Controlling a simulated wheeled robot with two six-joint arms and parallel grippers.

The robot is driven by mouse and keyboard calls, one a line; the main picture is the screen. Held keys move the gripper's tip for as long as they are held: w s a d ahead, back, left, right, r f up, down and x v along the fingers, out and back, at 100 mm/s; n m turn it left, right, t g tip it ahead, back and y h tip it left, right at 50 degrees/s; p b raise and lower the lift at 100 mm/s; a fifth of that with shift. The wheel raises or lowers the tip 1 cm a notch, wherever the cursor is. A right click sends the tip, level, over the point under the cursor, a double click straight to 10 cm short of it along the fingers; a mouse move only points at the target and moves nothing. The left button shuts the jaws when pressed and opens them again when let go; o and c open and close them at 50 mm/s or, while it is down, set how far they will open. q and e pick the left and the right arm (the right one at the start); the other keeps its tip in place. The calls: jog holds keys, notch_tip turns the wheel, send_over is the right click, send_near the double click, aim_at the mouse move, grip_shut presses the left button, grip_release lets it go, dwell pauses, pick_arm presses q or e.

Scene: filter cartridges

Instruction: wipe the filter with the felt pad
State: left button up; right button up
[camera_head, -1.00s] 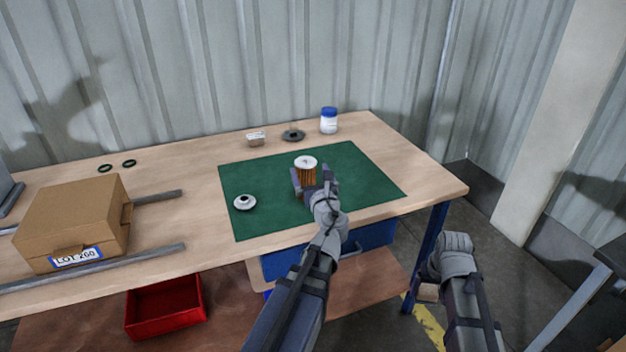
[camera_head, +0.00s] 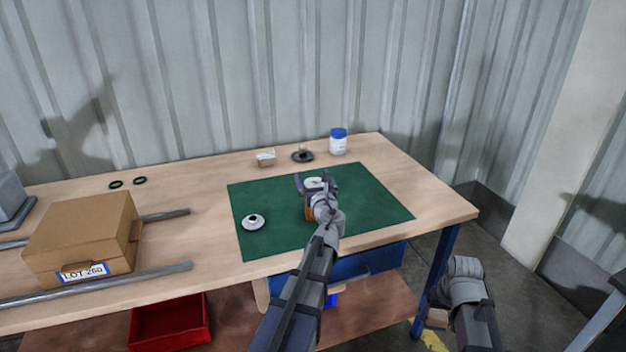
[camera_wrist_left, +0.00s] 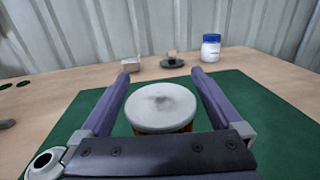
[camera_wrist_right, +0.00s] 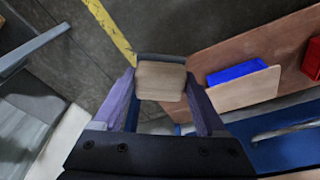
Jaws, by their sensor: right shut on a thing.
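The filter (camera_head: 310,213), an orange pleated cartridge with a white end cap, stands upright on the green mat (camera_head: 270,195). Its white top (camera_wrist_left: 160,107) shows in the left wrist view. My left gripper (camera_head: 313,179) is open, its fingers on either side of the filter's top with gaps beside it; in the head view it hides part of the filter. My right gripper (camera_wrist_right: 160,85) is shut on the felt pad, a wooden block (camera_wrist_right: 161,82) with a dark grey felt edge (camera_wrist_right: 160,58). The pad (camera_head: 437,318) hangs low beside the bench's right end, over the floor.
A white ring-shaped cap (camera_head: 253,222) lies on the mat's left. Behind stand a blue-lidded jar (camera_head: 338,143), a dark round dish (camera_head: 302,156) and a small pale block (camera_head: 265,158). A cardboard box (camera_head: 82,235) and metal rails (camera_head: 130,280) occupy the left.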

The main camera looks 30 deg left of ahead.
pick_arm(q)
jog(key=c, duration=1.2)
jog(key=o, duration=1.2)
jog(key=shift+o, duration=0.2)
jog(key=v, duration=1.2)
